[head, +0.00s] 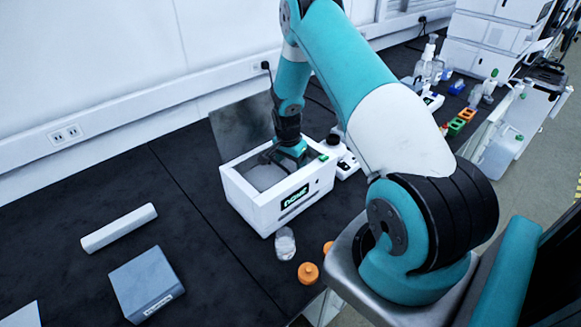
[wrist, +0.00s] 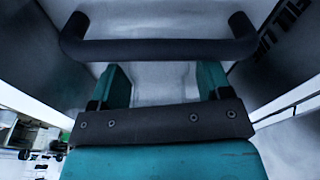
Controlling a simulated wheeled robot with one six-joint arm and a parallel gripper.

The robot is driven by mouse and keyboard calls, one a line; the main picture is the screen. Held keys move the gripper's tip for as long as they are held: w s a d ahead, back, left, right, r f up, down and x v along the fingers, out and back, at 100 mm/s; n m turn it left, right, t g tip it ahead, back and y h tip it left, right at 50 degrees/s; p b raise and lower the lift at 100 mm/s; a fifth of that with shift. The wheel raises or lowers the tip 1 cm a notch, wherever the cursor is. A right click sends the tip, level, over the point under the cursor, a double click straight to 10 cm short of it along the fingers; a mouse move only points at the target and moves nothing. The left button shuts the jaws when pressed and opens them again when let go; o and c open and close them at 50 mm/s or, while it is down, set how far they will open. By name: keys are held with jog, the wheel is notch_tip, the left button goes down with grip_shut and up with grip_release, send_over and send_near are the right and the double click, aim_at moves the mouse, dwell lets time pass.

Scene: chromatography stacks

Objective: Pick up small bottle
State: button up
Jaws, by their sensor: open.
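A small clear bottle (head: 285,243) stands upright on the black bench, just in front of the white box. It looks uncapped, with pale contents low inside. My gripper (head: 284,157) reaches down into the open top of the white box (head: 262,205), behind and apart from this bottle. In the wrist view my gripper (wrist: 162,78) has its two teal fingers spread, with only pale grey surface between them. A black bar handle (wrist: 160,48) crosses in front of the fingers; I cannot tell whether they touch it. The fingertips are hidden in the head view.
The box's dark lid (head: 241,122) stands open behind it. A small white device (head: 345,163) stands beside the box. A grey block (head: 146,284) and a white bar (head: 118,227) lie at left, with clear bench between.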

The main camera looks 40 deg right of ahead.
jog(key=shift+c, duration=0.2)
jog(key=c, duration=0.7)
jog(key=shift+c, duration=0.6)
jog(key=shift+r, duration=0.15)
